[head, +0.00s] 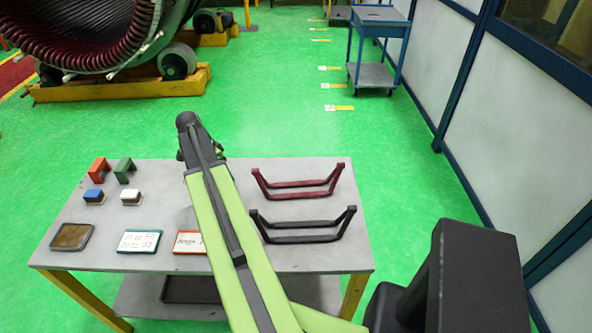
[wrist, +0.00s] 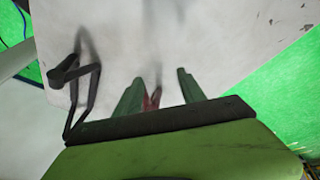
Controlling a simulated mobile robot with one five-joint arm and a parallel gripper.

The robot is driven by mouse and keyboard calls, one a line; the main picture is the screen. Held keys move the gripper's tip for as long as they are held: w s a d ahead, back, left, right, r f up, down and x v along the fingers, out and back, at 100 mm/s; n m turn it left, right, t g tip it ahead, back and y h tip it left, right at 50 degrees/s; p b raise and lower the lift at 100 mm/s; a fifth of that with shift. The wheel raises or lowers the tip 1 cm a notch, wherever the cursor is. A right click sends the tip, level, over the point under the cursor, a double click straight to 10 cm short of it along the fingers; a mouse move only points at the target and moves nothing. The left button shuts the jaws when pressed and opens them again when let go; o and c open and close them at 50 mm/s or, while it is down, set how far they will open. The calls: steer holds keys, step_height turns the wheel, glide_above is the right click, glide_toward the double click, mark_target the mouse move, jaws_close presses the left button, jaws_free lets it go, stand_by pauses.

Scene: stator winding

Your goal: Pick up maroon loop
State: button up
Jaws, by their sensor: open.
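The maroon loop (head: 298,184) lies at the back right of the grey table, a long bar with raised, angled ends. In the wrist view, a small maroon part of it (wrist: 152,101) shows between the two green fingers of my gripper (wrist: 160,84). The fingers are apart, one on each side of that part; I cannot tell whether either touches it. Most of the maroon loop is hidden there. A similar black loop (head: 303,226) lies in front of it, and also shows left of my gripper in the wrist view (wrist: 92,90).
The grey table (head: 75,235) also holds an orange clip (head: 99,169), a green clip (head: 125,169), a blue block (head: 93,196), a white block (head: 131,197), a brown tray (head: 71,237) and two label cards (head: 138,241). A blue cart (head: 378,45) stands beyond.

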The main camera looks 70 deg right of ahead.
steer(key=s+d+r+m+g+p, duration=0.15)
steer(key=s+d+r+m, duration=0.25)
steer(key=s+d+m, duration=0.7)
steer(key=n+b, duration=0.3)
steer(key=b, duration=0.8)
glide_toward(297, 183)
steer(key=f, duration=0.3)
steer(key=shift+s+d, duration=0.1)
steer(key=shift+d, duration=0.3)
steer(key=shift+s+d+f+b, duration=0.1)
steer(key=shift+f+b, duration=0.15)
steer(key=shift+b, duration=0.1)
steer(key=shift+r, duration=0.1)
steer(key=b+x, duration=0.4)
steer(key=x, duration=0.1)
steer(key=shift+s, duration=0.35)
steer(key=shift+r, duration=0.15)
steer(key=shift+c, duration=0.2)
steer(key=shift+s, duration=0.1)
jaws_close()
